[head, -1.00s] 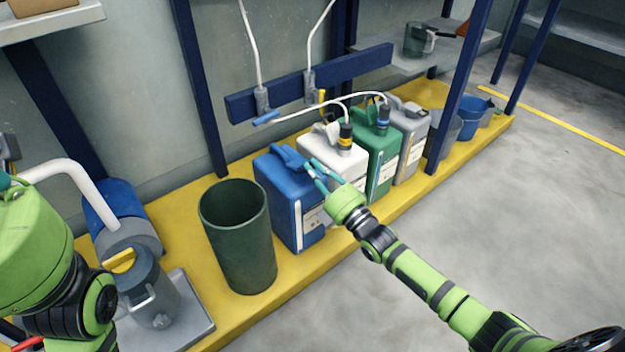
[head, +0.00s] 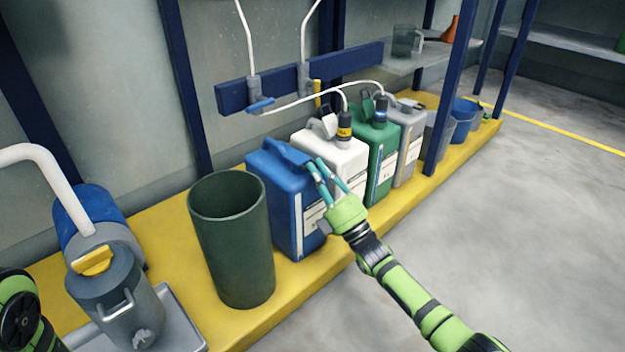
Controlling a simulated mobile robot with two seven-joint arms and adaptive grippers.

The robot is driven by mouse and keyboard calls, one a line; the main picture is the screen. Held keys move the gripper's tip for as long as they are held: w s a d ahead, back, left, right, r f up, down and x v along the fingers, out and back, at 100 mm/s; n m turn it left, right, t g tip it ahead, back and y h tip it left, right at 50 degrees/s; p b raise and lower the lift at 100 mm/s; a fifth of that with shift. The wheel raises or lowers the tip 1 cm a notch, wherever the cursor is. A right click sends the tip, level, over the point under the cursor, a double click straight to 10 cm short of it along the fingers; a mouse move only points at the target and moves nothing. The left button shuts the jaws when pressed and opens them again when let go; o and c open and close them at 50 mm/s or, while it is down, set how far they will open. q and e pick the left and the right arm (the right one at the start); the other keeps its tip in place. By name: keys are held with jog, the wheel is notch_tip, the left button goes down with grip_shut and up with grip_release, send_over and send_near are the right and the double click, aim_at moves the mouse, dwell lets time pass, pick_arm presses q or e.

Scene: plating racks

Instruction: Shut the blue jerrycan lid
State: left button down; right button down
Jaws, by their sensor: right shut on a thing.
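The blue jerrycan (head: 277,190) stands upright on the yellow platform, between the dark green bin and the white jerrycan. Its moulded handle shows on top. My right gripper (head: 314,168) is at the top right corner of the blue jerrycan, beside the white one. Its teal fingers are shut on the blue jerrycan lid, which they mostly hide. I cannot tell how far the lid is closed. Only a piece of my left arm shows at the lower left; its gripper is out of view.
A white jerrycan (head: 345,152), a green jerrycan (head: 385,150) and a grey jerrycan (head: 411,135) stand close to the right, with hoses above. The dark green bin (head: 232,245) stands left. A grey pump can (head: 115,295) sits in a tray. The floor (head: 530,230) is clear.

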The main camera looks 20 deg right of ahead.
dwell(0.3)
jog(key=c, duration=1.3)
grip_release()
jog(key=shift+f, duration=0.1)
